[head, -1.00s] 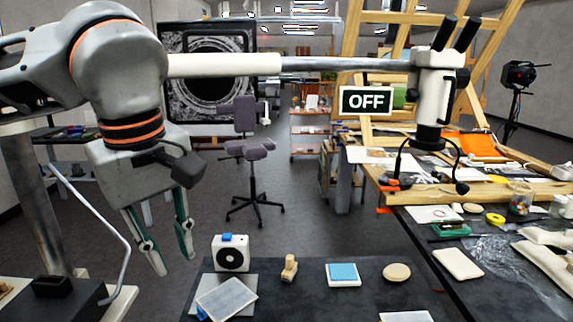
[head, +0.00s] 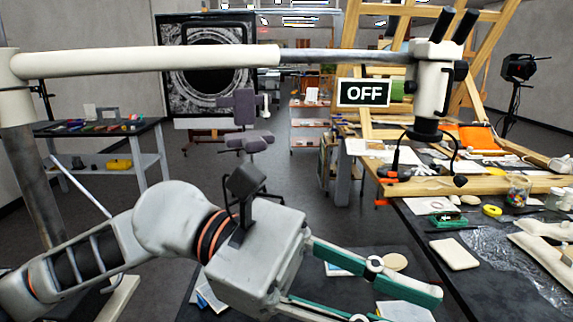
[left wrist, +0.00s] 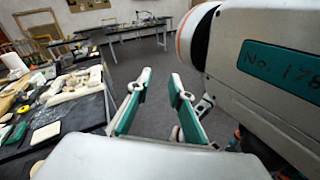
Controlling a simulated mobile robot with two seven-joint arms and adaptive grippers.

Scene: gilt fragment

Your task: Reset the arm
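My left arm comes in from the lower left in the head view, bent low over the dark front bench. Its left gripper (head: 408,306) points right, with teal fingers spread and nothing between them. The lower finger is partly cut off by the picture's bottom edge. In the left wrist view the same gripper (left wrist: 160,74) shows both fingers apart, with floor beyond. A large pale arm link with a teal "No. 178" label (left wrist: 283,72) fills the right side there; I cannot tell which arm it belongs to. My right gripper is not seen.
A microscope (head: 432,90) on a long boom (head: 150,64) spans above the arm, with an OFF sign (head: 363,93) beside it. A cluttered workbench (head: 425,211) stands at right. The front bench's small items are mostly hidden. Open floor lies behind, around a chair (head: 248,142).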

